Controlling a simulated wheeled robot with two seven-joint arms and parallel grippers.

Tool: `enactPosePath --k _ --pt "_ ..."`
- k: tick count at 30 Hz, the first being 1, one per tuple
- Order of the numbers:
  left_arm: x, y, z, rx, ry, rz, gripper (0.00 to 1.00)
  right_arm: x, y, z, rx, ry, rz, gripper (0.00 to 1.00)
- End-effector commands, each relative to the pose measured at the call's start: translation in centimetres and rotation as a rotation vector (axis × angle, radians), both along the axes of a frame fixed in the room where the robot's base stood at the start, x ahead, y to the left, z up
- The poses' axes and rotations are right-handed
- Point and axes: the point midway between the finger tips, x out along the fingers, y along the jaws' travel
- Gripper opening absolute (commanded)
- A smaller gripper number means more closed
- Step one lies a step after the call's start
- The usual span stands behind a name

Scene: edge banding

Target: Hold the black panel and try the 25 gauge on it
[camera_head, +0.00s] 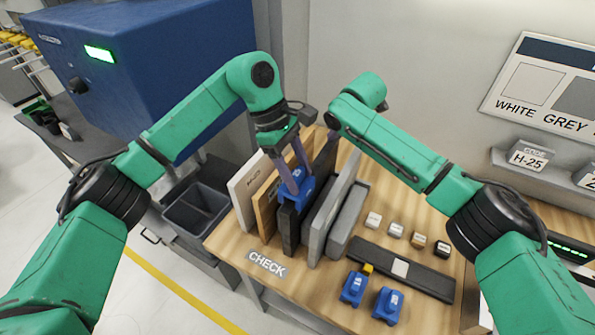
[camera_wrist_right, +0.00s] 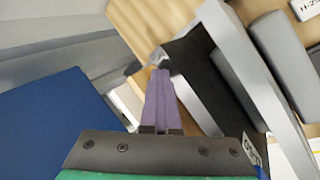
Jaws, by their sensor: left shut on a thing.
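The black panel (camera_head: 289,232) stands on edge in the row of panels on the wooden table, between the wood-coloured and grey ones. A blue gauge (camera_head: 297,187) is at its upper edge; I cannot tell whether it touches, and its marking is too small to read. My left gripper (camera_head: 294,178) is shut on this gauge from above. The fingers of my right gripper (camera_wrist_right: 163,78) are together, near a dark panel (camera_wrist_right: 200,80) in the right wrist view; I see nothing clearly between them. In the head view the right fingers are mostly hidden behind the arms and panels.
White (camera_head: 243,204), wood-coloured (camera_head: 264,212) and grey (camera_head: 322,228) panels stand close beside the black one. Two more blue gauges (camera_head: 353,288) (camera_head: 388,305) stand at the front. Several small blocks (camera_head: 395,230) and a dark strip (camera_head: 425,277) lie right. A grey bin (camera_head: 182,216) is left.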

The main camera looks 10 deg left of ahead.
Motion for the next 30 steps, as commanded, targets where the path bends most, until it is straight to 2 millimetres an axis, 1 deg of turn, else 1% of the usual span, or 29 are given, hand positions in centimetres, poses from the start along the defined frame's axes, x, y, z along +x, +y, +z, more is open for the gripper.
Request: enactPosePath --k 1,15,16,18,26,30 --pt "0.0 0.0 -0.12 0.0 0.0 0.0 0.0 -0.29 -0.11 -0.81 -0.005 0.016 -0.002 0.0" --pt "-0.01 0.0 -0.4 0.0 0.0 0.0 0.0 -0.28 -0.12 -0.79 -0.005 0.016 -0.002 0.0" --pt "-0.01 0.0 -0.4 0.0 0.0 0.0 0.71 -0.28 -0.12 -0.79 -0.005 0.016 -0.002 0.0" --pt "0.0 0.0 -0.4 0.0 0.0 0.0 0.94 -0.28 -0.12 -0.79 -0.005 0.016 -0.002 0.0" --pt "-0.01 0.0 -0.42 0.0 0.0 0.0 0.94 -0.28 -0.12 -0.8 -0.005 0.016 -0.002 0.0" --pt "0.03 -0.02 0.17 -0.001 -0.002 0.0 0.94 -0.28 -0.12 -0.79 -0.005 0.016 -0.002 0.0"
